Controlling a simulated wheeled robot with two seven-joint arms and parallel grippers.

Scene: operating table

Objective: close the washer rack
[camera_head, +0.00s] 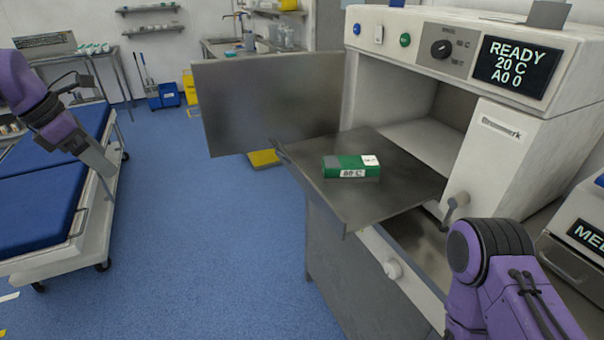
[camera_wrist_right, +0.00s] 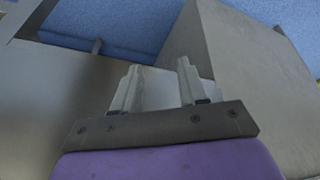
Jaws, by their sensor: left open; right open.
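The washer (camera_head: 540,125) stands at the right with its chamber open. Its grey metal rack (camera_head: 390,205) is pulled out of the chamber, its front edge well clear of the opening. My left gripper (camera_head: 107,168) is beside the blue bed, far left of the rack, and holds nothing visible. My right arm comes in at lower right, in front of the washer. In the right wrist view, my right gripper (camera_wrist_right: 157,75) is open and empty, with grey metal surfaces beyond it.
An open metal door panel (camera_head: 270,105) stands left of the chamber. A blue bed (camera_head: 40,215) is at the left. A second machine (camera_head: 580,225) is at the right edge. Blue floor (camera_head: 200,240) is free between bed and washer.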

